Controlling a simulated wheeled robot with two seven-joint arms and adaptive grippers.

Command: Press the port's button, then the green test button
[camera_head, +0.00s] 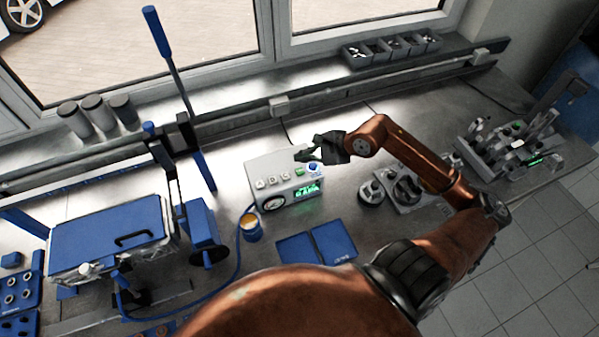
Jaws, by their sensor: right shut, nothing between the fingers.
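A light grey test box (259,196) stands on the bench in the middle of the head view. Its top carries a row of several pale lettered buttons (272,181), a green button (299,171) and a blue button (313,167). Its front has a round gauge (274,203) and a lit green display (307,190), whose text is too small to read surely. My right gripper (301,155) is shut and empty, with its fingertips just above the back of the box, near the green and blue buttons. Contact cannot be told. My left gripper is out of view.
A blue-topped engine unit (110,238) and a blue lever press (177,135) stand left. Metal parts (405,190) and a grey fixture (510,145) are right. Grey bins (390,46) line the sill.

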